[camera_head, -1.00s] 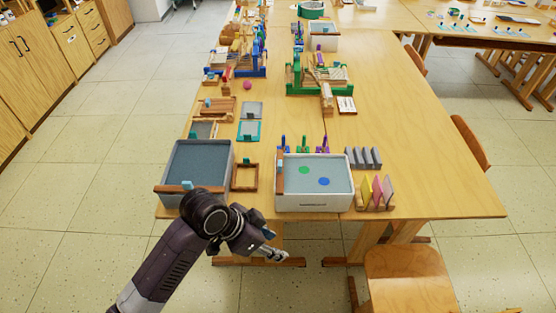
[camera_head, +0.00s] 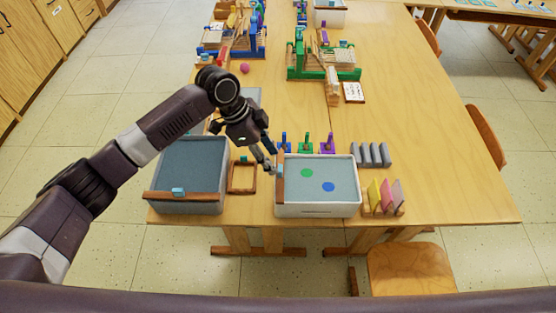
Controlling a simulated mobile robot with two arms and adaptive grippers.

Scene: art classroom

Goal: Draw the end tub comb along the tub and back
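The white tub (camera_head: 316,211) stands near the table's front edge and holds grey liquid with a green and a blue spot. A wooden comb (camera_head: 280,187) with a teal grip (camera_head: 280,169) lies across its left end. The grey tub (camera_head: 190,207) stands to its left, with another wooden comb (camera_head: 205,196) with a teal grip (camera_head: 178,192) along its front edge. My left gripper (camera_head: 272,161) reaches in from the left, fingers downward, just left of the white tub's comb. Its two fingers look apart and empty; whether they touch the comb is unclear. My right gripper is not in view.
A small wooden frame (camera_head: 242,178) lies between the tubs. Upright blue, green (camera_head: 305,146) and purple tools stand behind the white tub. A grey rack (camera_head: 371,155) and a holder with coloured cards (camera_head: 383,198) are to its right. Looms (camera_head: 323,62) stand farther back. The table's right side is clear.

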